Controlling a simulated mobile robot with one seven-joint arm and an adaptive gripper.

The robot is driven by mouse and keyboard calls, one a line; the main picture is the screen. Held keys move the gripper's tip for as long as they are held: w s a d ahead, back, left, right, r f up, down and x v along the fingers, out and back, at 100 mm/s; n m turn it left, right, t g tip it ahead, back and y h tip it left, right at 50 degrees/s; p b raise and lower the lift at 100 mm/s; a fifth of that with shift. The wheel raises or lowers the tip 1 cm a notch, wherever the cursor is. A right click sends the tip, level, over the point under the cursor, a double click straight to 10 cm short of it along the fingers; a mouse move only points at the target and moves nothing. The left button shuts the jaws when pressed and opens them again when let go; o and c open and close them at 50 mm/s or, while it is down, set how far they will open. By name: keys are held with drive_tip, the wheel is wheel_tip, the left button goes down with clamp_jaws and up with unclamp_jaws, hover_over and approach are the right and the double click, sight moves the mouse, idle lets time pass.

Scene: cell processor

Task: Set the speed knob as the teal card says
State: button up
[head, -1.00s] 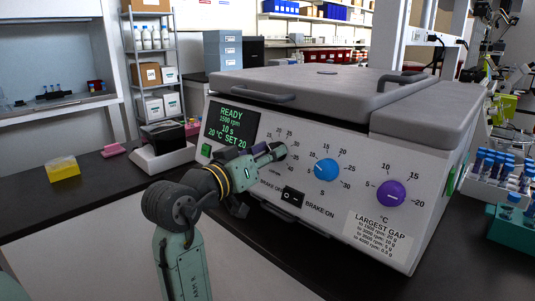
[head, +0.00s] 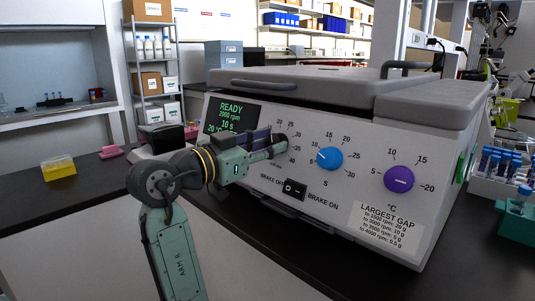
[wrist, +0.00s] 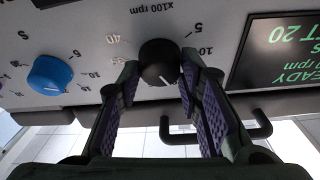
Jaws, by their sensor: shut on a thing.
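The black speed knob (wrist: 157,58) sits on the front panel, in the upper middle of the wrist view, beside the "x100 rpm" print. Its white pointer mark faces down and slightly right in that view. My gripper (wrist: 160,72) has a finger on each side of the knob and is shut on it. In the head view my gripper (head: 272,150) reaches the panel from the left and hides most of the knob. The display (head: 231,117) reads READY, 2000 rpm, 10 s and 20 °C. I see no teal card in these frames.
The blue seconds knob (head: 329,158) and purple temperature knob (head: 399,179) sit to the right. The brake switch (head: 294,188) is just below my gripper. A tube rack (head: 483,187) stands right of the machine.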

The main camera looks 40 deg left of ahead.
drive_tip(key=shift+m+h+b, duration=0.3)
drive_tip(key=shift+m, duration=0.5)
drive_tip(key=o, duration=1.2)
drive_tip(key=shift+c, duration=0.2)
drive_tip(key=s+a, duration=0.2)
drive_tip(key=s, duration=0.9)
drive_tip(key=shift+s, duration=0.4)
